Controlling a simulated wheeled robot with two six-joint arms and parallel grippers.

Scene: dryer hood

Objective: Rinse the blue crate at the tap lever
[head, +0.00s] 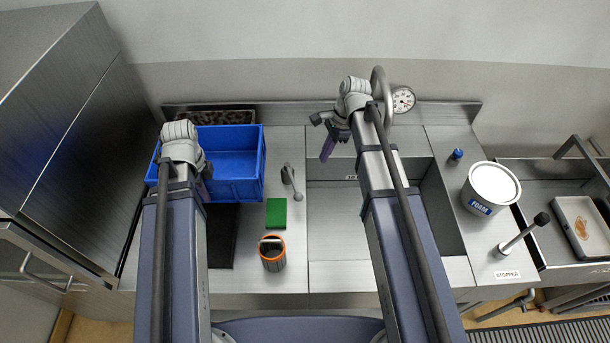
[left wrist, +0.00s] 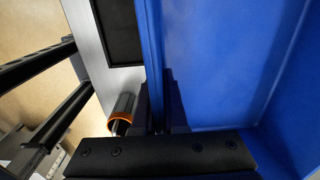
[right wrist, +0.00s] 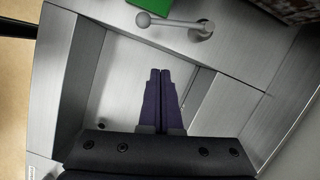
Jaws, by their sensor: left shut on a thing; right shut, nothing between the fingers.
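The blue crate (head: 238,150) sits on the left part of the steel counter, near the back. My left gripper (head: 206,176) is shut on the crate's near-left wall; the left wrist view shows the fingers (left wrist: 160,95) against the blue wall (left wrist: 158,40). The grey tap lever (head: 290,178), with a ball end, stands on the counter right of the crate. My right gripper (head: 327,150) is shut and empty above the back left of the sink basin (head: 335,225). In the right wrist view its fingers (right wrist: 160,75) point toward the lever (right wrist: 175,22), apart from it.
A green sponge (head: 276,212) and an orange-rimmed cup (head: 272,258) stand left of the basin. A curved spout (head: 380,85) and a gauge (head: 403,99) are behind it. A foam bucket (head: 490,185) and a stopper (head: 523,233) stand right. A steel cabinet (head: 70,110) borders the left.

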